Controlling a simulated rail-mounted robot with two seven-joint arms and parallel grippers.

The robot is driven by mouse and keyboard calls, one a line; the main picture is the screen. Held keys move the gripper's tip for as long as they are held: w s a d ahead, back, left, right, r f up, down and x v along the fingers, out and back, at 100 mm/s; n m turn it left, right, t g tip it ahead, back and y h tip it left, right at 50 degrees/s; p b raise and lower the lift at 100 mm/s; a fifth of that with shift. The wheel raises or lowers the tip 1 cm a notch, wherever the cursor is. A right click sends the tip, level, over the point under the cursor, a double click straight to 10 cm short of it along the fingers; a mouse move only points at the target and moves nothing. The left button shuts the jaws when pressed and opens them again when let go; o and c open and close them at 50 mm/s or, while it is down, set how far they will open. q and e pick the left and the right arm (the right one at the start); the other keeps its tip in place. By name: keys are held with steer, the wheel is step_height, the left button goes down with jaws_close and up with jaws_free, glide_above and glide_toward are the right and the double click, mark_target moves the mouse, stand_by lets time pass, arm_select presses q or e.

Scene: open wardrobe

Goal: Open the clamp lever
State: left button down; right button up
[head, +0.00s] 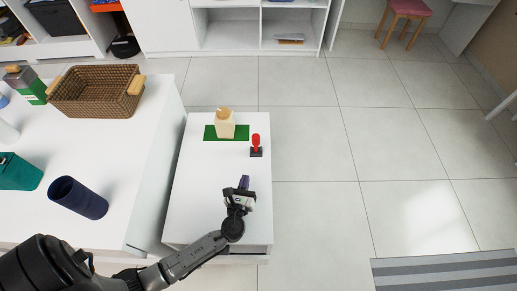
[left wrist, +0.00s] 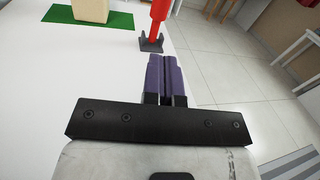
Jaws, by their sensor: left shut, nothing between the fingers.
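The clamp lever has a red handle (head: 256,140) standing upright on a small dark base (head: 257,152). It stands near the right edge of the low white table (head: 205,185). In the left wrist view the red handle (left wrist: 159,12) and its dark base (left wrist: 151,43) show just beyond my fingertips, with the handle's top cut off. My left gripper (head: 244,182) is shut and empty, its purple fingers (left wrist: 166,62) pointing toward the clamp. It is short of the clamp and not touching it. My right gripper is not in view.
A pale block-like object (head: 225,125) stands on a green mat (head: 242,132) left of the clamp. A larger white table to the left holds a wicker basket (head: 95,92), a dark blue cup (head: 78,198) and a teal container (head: 18,172).

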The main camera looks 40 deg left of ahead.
mark_target(255, 143)
arm_select(q)
steer(key=shift+m, duration=0.3)
steer(key=shift+w+a+f, duration=0.1)
steer(key=shift+w+a, duration=0.1)
steer(key=shift+w, duration=0.25)
steer(key=b+x, duration=0.3)
steer(key=x, duration=0.9)
steer(key=shift+b, duration=0.35)
steer(key=shift+w+a, duration=0.2)
steer(key=shift+w, duration=0.2)
steer(key=shift+r, duration=0.2)
